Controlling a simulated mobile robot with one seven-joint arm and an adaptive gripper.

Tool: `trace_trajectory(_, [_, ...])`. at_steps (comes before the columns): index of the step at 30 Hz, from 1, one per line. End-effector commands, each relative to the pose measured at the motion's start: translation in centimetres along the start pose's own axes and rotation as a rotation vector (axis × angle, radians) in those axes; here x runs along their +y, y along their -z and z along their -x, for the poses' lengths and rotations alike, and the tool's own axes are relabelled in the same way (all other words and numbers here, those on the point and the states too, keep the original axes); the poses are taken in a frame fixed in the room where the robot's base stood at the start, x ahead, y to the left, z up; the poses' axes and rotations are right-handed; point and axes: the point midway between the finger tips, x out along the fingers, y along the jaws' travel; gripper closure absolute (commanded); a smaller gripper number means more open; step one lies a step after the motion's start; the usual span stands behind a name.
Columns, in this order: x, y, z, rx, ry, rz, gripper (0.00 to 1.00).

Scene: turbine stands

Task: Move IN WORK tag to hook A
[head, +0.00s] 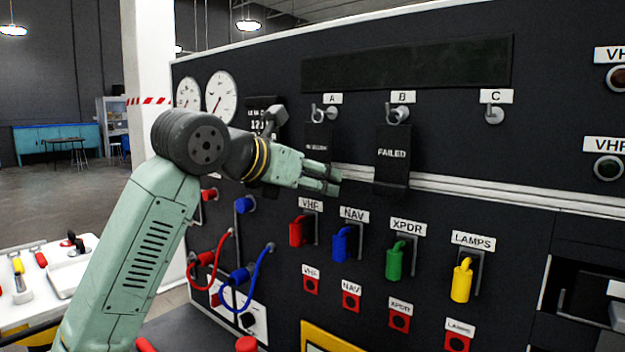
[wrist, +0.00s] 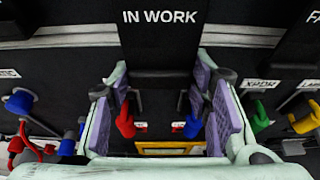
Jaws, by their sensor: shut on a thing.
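The IN WORK tag (head: 318,142) is a black plate with white lettering, upright just below hook A (head: 331,112) in the head view. Its top loop is at or beside the hook; I cannot tell whether it is around it. In the wrist view the tag (wrist: 160,40) faces me, with its lower part between the fingers. My gripper (head: 325,180) is shut on the tag's lower part, a finger on each side; it also shows in the wrist view (wrist: 165,105).
The FAILED tag (head: 392,155) hangs at hook B (head: 399,114), right of my gripper. Hook C (head: 494,115) is bare. A white rail (head: 450,184) crosses the panel. Coloured VHF, NAV, XPDR and LAMPS handles sit below, with red and blue cables (head: 262,275) at lower left.

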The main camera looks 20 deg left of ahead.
Motion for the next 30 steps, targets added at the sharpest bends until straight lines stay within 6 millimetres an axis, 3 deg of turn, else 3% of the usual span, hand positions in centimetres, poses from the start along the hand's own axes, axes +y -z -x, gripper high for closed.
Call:
trace_trajectory(5, [-0.01, -0.06, -0.08, -0.001, 0.000, 0.000, 1.00])
trace_trajectory(6, [-0.01, -0.06, -0.08, -0.001, 0.000, 0.000, 0.53])
trace_trajectory(16, [-0.01, -0.04, -0.09, 0.000, 0.000, 0.000, 0.31])
trace_trajectory(30, [0.00, -0.03, -0.09, 0.000, 0.000, 0.000, 0.25])
